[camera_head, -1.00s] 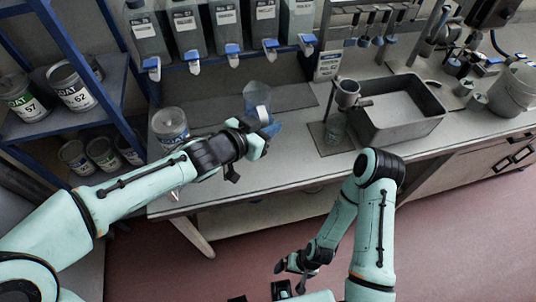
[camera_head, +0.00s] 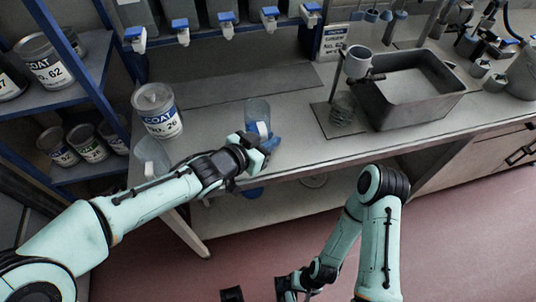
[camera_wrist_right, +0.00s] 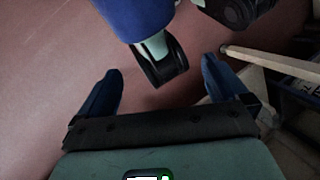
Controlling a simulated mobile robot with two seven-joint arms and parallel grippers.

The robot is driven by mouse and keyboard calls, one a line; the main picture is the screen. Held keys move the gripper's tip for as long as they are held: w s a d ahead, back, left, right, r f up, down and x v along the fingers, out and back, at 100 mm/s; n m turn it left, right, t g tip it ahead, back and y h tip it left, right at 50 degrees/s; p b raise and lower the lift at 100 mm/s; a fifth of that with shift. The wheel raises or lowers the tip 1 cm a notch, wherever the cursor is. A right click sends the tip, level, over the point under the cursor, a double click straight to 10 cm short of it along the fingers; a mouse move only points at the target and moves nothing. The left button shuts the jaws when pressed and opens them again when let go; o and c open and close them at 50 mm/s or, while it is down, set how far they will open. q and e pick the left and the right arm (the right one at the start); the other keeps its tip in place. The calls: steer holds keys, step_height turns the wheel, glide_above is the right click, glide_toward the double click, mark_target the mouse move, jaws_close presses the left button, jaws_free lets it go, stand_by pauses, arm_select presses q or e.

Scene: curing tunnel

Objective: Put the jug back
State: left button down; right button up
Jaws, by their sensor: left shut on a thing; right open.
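The jug (camera_head: 257,113) is a clear container with a blue mark on its front, upright near the middle of the bench in the head view. My left gripper (camera_head: 266,142) is shut on it from the front, at its lower part. I cannot tell whether its base touches the bench. My right gripper (camera_head: 258,291) is low over the floor, at the bottom of the head view. In the right wrist view the right gripper (camera_wrist_right: 164,90) is open, with nothing between its blue fingers.
A labelled coat can (camera_head: 158,112) and another clear vessel (camera_head: 152,158) stand left of the jug. A funnel stand (camera_head: 340,116) and grey basin (camera_head: 410,90) are to the right. Several blue-tapped containers line the back above a dark mat (camera_head: 220,85). Blue shelving (camera_head: 90,75) borders the left.

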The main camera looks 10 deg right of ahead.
arm_select(q)
steer(key=shift+f+b, duration=1.3)
steer(key=shift+f, duration=0.8)
arm_select(e)
steer(key=shift+w+f, duration=0.3)
steer(key=shift+f, duration=0.25)
steer(key=shift+w+f, duration=0.25)
steer(key=shift+f, duration=0.25)
arm_select(q)
steer(key=shift+f, duration=0.25)
steer(key=c, duration=1.1)
jaws_free()
arm_select(e)
steer(key=shift+f+t, duration=0.15)
steer(key=shift+t, duration=0.15)
arm_select(q)
steer(key=shift+r, duration=0.3)
steer(key=p+v, duration=0.5)
steer(key=v, duration=0.7)
arm_select(e)
steer(key=shift+g, duration=0.5)
steer(key=r, duration=0.1)
steer(key=s+r, duration=0.1)
steer(key=r, duration=0.2)
steer(key=shift+s+r, duration=0.25)
steer(key=shift+s, duration=0.15)
